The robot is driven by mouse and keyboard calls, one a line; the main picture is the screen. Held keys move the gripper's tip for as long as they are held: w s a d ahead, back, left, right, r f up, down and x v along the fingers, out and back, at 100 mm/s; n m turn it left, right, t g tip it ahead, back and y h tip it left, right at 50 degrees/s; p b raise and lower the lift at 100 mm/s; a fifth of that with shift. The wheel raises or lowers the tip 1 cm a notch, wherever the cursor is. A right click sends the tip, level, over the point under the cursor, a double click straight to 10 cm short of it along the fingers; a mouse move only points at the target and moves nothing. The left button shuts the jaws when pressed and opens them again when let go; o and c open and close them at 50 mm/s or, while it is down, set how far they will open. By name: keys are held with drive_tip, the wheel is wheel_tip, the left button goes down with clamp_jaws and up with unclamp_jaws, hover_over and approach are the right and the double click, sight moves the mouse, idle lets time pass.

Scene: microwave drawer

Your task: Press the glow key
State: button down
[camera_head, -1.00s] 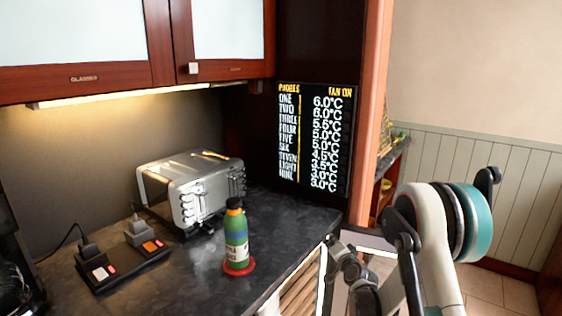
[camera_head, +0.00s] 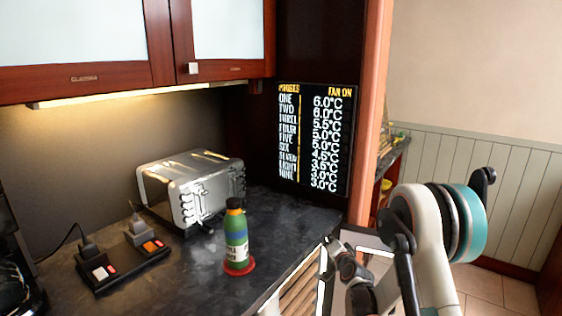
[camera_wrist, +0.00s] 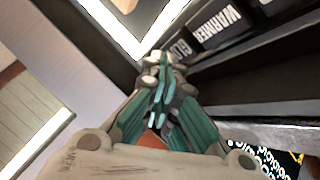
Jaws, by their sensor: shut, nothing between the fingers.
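The glow key (camera_wrist: 181,48) is a dark key with pale letters in the wrist view; only the start of its label, "GLO", shows, and my fingers cover part of it. A dark key marked "WARMER" (camera_wrist: 220,27) lies to its right. My gripper (camera_wrist: 163,62) is shut and empty, its fingertips at the lower left edge of the glow key in the picture. I cannot tell whether they touch it. In the head view my gripper (camera_head: 336,246) is low by the counter's right edge, and the keys cannot be made out.
A bright white-framed panel (camera_wrist: 152,44) lies beside the keys. On the dark counter (camera_head: 290,222) stand a chrome toaster (camera_head: 190,190), a green bottle (camera_head: 236,238) on a red base and a power strip (camera_head: 120,265). A temperature board (camera_head: 316,140) stands at the back.

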drive_tip(key=shift+w+a, duration=0.3)
drive_tip(key=shift+a, duration=0.1)
idle(0.8)
drive_tip(key=shift+s+d, duration=0.65)
drive_tip(key=shift+d, duration=0.2)
drive_tip(key=shift+s+d, duration=0.9)
drive_tip(key=shift+d, duration=0.3)
drive_tip(key=shift+s+d, duration=0.85)
drive_tip(key=shift+d, duration=0.35)
